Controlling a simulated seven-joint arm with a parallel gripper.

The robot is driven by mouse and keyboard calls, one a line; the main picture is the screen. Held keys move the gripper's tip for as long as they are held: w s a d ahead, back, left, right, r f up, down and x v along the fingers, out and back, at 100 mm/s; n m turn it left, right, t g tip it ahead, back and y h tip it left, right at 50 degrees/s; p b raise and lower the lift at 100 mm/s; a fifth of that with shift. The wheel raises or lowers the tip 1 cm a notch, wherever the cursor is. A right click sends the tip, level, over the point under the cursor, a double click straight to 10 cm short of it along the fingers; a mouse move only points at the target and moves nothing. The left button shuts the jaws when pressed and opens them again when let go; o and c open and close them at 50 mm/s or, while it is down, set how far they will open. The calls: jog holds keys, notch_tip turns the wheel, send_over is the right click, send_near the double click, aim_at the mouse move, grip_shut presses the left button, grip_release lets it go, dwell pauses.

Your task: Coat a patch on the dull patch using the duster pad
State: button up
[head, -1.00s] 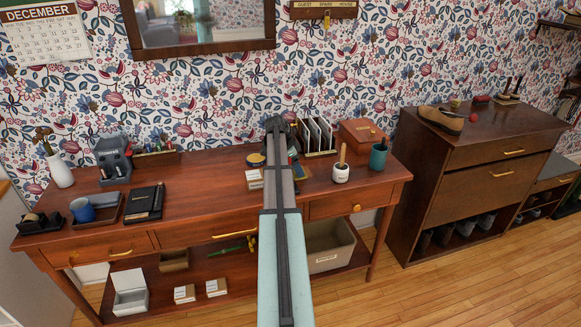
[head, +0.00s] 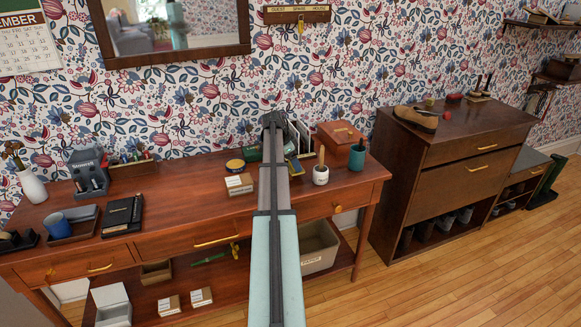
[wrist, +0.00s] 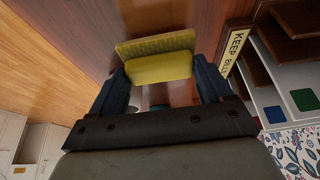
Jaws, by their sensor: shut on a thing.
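The duster pad (wrist: 155,68) is a yellow block with a lighter, textured upper part. It sits between the two dark fingers of my gripper (wrist: 161,80) in the wrist view, and the gripper is shut on it. A reddish-brown wood surface lies beyond the pad; I cannot tell whether the pad touches it. In the head view my arm reaches over the wooden desk (head: 189,222), with its dark end (head: 274,122) in front of the letter rack. The pad is hidden there. I cannot make out the dull patch in either view.
A white box (head: 239,184) and a round tin (head: 235,165) stand left of my arm. A yellow sign (wrist: 235,45) is close to the right finger in the wrist view.

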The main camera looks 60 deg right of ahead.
jog(key=shift+r, duration=2.75)
